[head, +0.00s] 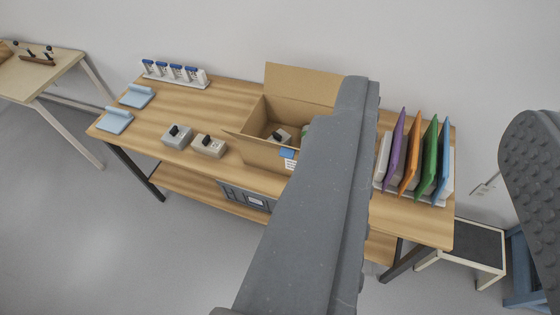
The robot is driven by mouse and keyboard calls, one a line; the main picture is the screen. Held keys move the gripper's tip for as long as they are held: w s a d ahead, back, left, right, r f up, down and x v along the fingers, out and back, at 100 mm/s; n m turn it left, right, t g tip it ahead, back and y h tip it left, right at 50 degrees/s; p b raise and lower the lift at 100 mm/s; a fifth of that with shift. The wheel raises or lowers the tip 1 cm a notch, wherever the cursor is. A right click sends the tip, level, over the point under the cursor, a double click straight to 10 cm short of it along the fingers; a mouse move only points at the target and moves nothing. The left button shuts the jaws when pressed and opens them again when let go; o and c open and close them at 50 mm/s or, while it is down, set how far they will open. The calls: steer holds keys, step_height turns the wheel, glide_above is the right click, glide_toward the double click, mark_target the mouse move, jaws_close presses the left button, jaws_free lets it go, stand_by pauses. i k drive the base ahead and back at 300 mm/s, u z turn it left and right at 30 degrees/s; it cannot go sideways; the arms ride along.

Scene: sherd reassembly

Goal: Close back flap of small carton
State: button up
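The small carton (266,155) stands open on the wooden table, its right part hidden behind my finger. Its back flap (300,84) stands up, leaning back at the rear edge. A narrow flap edge juts out at the front left. Inside lie a grey piece with a black knob (281,135) and a partly hidden greenish thing. My gripper (445,102) shows as two big dark grey fingers close to the camera, with bumpy pads. They are wide apart, with nothing held between them. The left finger passes in front of the carton's right side; the right finger is at the picture's right edge.
Two grey blocks with black knobs (193,141) stand left of the carton. Blue holders (116,120) and a white rack (175,74) are farther left. Coloured panels in a white rack (443,198) stand at right. A grey crate (245,197) is below. A stool (465,247) is at lower right.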

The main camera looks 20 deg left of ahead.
mark_target(309, 85)
steer(key=k, duration=0.3)
steer(key=u, duration=0.4)
steer(key=i, duration=1)
steer(key=k, duration=0.6)
steer(key=z, duration=0.3)
steer(key=i, duration=1.5)
steer(key=u, duration=0.4)
